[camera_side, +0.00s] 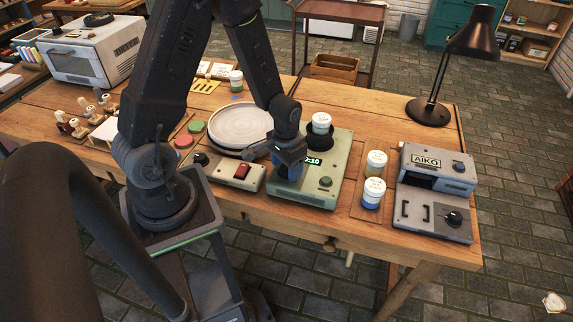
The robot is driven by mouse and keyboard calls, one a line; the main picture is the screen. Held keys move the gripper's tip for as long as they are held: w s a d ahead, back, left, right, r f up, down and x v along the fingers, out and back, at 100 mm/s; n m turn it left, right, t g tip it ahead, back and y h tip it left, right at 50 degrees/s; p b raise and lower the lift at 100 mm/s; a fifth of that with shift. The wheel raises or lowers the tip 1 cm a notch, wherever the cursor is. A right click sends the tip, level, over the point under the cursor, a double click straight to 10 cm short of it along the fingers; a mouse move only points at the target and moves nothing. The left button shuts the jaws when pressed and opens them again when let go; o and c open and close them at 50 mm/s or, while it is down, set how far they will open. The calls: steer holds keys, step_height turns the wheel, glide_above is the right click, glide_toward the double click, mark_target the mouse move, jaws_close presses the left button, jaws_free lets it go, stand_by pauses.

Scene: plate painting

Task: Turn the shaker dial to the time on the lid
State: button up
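The shaker is a pale green box (312,190) on the table. Its lit green display is partly hidden by my gripper; the visible part reads like ":10". A jar with a white lid (321,118) stands upright in the black holder (320,138) on top of it. Any writing on that lid is too small to read. A round green button or knob (325,182) is on the shaker's front right. My gripper (291,174) points down at the shaker's front left and covers that part, so a dial there is hidden. Its fingers are too dark and small to tell open from shut.
Left of the shaker are a grey box with a red switch (242,171) and a round plate (240,126). Right of it stand two lidded jars (373,192) and the AIKO machine (436,190) with a black knob. A desk lamp (428,112) stands behind that machine.

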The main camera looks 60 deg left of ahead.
step_height(320, 180, up, 14)
stand_by(0.7)
steer(key=shift+f, duration=0.1)
steer(key=s+d+r+m+t, duration=0.1)
steer(key=s+d+r+t, duration=0.1)
steer(key=s+d+r, duration=0.2)
steer(key=s+d+r+m+t, duration=0.1)
steer(key=s+d+r+t, duration=0.2)
steer(key=r, duration=0.7)
steer(key=s+d, duration=0.2)
steer(key=shift+s+d+t, duration=0.3)
steer(key=shift+c, duration=0.3)
stand_by(0.5)
